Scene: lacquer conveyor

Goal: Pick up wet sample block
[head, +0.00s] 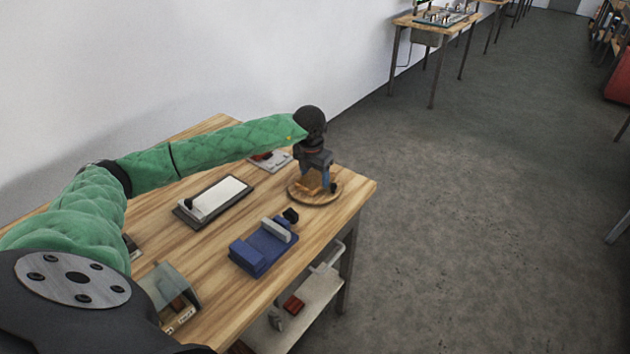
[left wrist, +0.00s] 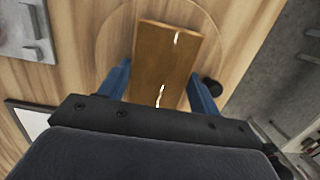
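The wet sample block (head: 309,186) is a brown, flat rectangular block on a round wooden disc (head: 316,200) near the table's far right corner. In the left wrist view the block (left wrist: 165,62) shows bright glossy streaks on its top. My left gripper (head: 315,182) points down over the disc. Its two blue fingers (left wrist: 160,88) stand on either side of the block's near part, with gaps visible, so it is open. The gripper partly hides the block in the head view. My right gripper is not in view.
A small black knob (left wrist: 212,86) sits at the disc's edge. A blue fixture (head: 262,248) and a white framed panel (head: 214,198) lie nearer on the wooden table (head: 345,203). A grey plate (head: 268,162) lies behind the disc. A lower shelf (head: 305,300) holds small items.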

